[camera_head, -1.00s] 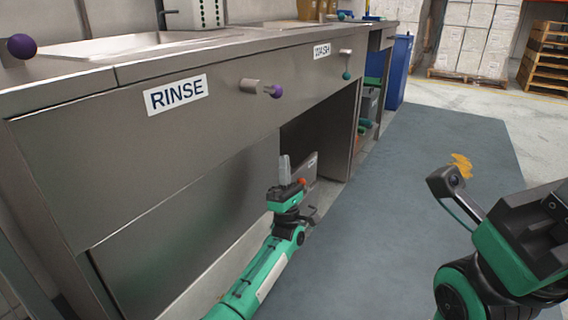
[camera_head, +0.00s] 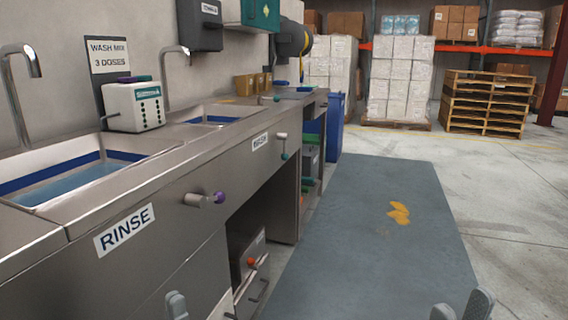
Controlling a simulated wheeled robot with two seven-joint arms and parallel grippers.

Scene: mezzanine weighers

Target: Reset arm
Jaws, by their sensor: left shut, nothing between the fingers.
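My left gripper (camera_head: 177,306) shows only as grey fingertips at the bottom edge, in front of the steel cabinet under the rinse sink. Its fingers are together with nothing between them. My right gripper (camera_head: 461,309) shows as two grey fingertips at the bottom edge, toward the right over the floor mat. Its fingers stand apart with nothing seen between them. The rest of both arms is out of the picture.
A steel sink counter (camera_head: 152,172) runs along the left, with a purple-ended knob (camera_head: 205,199) on its front. A box with a red knob (camera_head: 246,254) sits in the opening below. The grey mat (camera_head: 360,255) is clear. Pallets (camera_head: 487,105) stand behind.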

